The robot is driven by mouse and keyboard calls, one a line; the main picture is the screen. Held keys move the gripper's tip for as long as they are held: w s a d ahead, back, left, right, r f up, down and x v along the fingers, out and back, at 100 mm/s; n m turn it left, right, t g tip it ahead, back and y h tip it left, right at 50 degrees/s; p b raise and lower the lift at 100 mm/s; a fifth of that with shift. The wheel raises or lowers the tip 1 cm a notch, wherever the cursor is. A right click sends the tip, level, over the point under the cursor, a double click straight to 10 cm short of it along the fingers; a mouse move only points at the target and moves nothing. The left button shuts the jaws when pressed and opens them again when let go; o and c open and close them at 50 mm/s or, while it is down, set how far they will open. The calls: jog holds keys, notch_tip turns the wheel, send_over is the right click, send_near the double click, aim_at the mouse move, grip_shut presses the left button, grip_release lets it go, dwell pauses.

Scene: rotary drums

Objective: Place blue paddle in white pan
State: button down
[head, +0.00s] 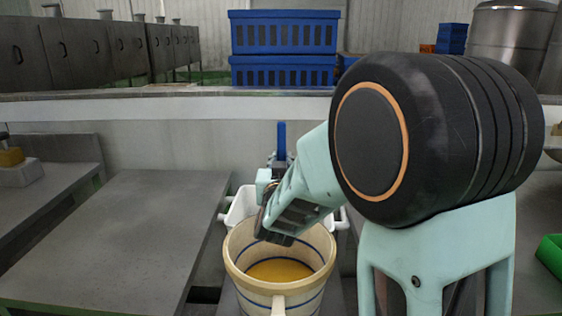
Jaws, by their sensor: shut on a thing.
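The blue paddle (282,142) stands upright at the far end of my arm, its lower part hidden by my wrist. My gripper (280,164) is mostly hidden behind my wrist and is shut on the blue paddle. The white pan (240,206) lies behind a cream bucket, below and beyond my gripper. Only its left side and a bit of its right side show. The paddle appears over or near the pan, but I cannot tell whether they touch.
The cream bucket (241,263) with blue bands and amber contents stands in front of the pan, under my arm. A bare grey table (110,230) is at left. Blue crates (284,33) are stacked beyond the low wall. A green bin (551,254) is at right.

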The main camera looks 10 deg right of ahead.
jog(key=c, duration=2.3)
grip_release()
jog(key=shift+f, duration=0.2)
jog(key=o, duration=0.5)
jog(key=shift+r, duration=0.1)
jog(key=shift+r, duration=0.15)
jog(key=shift+s+a, duration=0.1)
jog(key=shift+s, duration=0.2)
jog(key=s, duration=0.3)
jog(key=s+a, duration=0.1)
jog(key=s, duration=0.3)
jog(key=s+a+p, duration=0.1)
jog(key=s, duration=0.3)
jog(key=shift+s+a, duration=0.1)
jog(key=shift+r, duration=0.1)
